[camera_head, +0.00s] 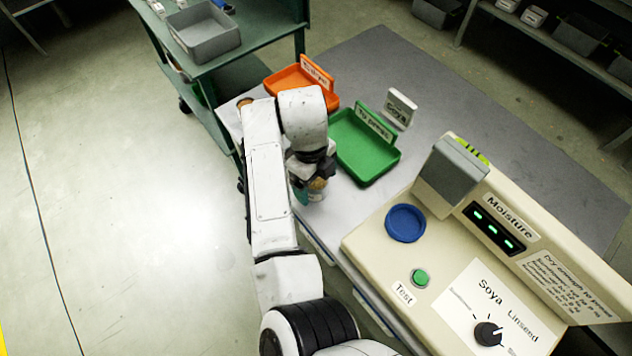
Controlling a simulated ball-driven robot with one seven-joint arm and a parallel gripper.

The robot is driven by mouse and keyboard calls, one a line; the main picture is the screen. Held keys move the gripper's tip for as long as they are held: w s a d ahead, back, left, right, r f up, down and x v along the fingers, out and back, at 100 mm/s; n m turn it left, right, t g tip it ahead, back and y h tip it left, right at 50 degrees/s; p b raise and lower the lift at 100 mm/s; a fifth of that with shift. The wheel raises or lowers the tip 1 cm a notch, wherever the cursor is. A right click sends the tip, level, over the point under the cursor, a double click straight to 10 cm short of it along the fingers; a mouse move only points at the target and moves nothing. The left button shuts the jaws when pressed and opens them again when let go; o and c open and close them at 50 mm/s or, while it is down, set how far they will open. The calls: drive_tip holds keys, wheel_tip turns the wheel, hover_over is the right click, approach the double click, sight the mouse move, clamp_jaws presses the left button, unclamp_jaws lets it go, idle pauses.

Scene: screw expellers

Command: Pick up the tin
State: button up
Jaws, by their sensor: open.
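A small tin (318,194) with a brownish top and a pale and teal side stands near the front edge of the table, left of the green tray. My gripper (309,180) is right over the tin, pointing down, with its jaws open. The gripper and wrist hide part of the tin. I cannot tell whether the fingers touch it. A second small round thing with an orange-brown top (244,102) shows at the table's left corner, partly hidden by my arm.
A green tray labelled "To press" (366,165) lies just right of the gripper, with an orange tray (292,80) behind. A beige moisture tester (440,262) with a blue dish (405,223) stands at right. A green cart (262,38) is at back left.

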drive_tip(key=shift+c, duration=0.4)
drive_tip(key=c, duration=1.1)
drive_tip(key=shift+r, duration=0.1)
